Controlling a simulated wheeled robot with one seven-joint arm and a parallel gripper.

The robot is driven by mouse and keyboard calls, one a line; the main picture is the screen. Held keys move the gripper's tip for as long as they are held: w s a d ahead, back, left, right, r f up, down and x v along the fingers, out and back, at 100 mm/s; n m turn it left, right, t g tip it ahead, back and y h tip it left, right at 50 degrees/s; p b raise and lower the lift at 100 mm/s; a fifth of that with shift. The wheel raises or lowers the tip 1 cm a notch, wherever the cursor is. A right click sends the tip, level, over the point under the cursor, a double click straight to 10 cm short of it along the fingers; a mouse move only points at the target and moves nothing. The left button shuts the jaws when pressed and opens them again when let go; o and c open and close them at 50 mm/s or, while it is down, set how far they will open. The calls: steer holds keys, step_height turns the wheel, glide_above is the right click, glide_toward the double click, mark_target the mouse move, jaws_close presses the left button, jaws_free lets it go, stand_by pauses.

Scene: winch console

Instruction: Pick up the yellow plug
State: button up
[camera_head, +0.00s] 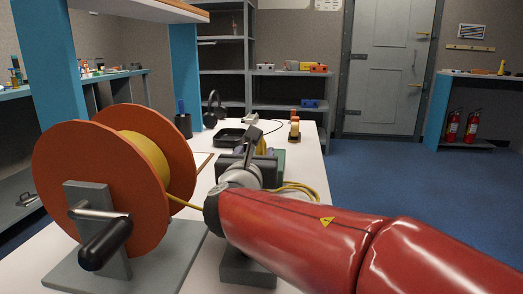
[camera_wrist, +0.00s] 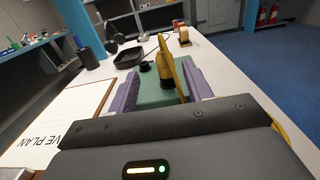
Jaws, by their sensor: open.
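The yellow plug (camera_wrist: 165,66) shows in the wrist view, standing roughly upright with a dark lower part, over a green surface (camera_wrist: 150,96). A bit of it shows past my gripper in the head view (camera_head: 262,144). My gripper (camera_wrist: 160,72) is open, its purple fingers apart, with the plug in line with the gap between them. I cannot tell whether the fingers reach around it or stop short of it. The plug's lower end is partly hidden by the gripper body. A yellow cable (camera_head: 183,203) runs from the orange spool (camera_head: 60,175) and passes behind my arm.
The spool with its black crank handle (camera_head: 105,243) stands at the left of the white table (camera_head: 306,150). A black tray (camera_head: 230,137), headphones (camera_head: 214,108) and a dark cup (camera_head: 183,125) are farther back. A printed board (camera_wrist: 60,115) lies left of my gripper.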

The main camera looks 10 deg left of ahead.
mark_target(260, 146)
steer(key=w, duration=0.6)
steer(key=shift+w+d, duration=0.1)
steer(key=c, duration=1)
steer(key=shift+o, duration=0.2)
steer(key=shift+r, duration=0.1)
step_height(260, 146, up, 23)
steer(key=p, duration=0.8)
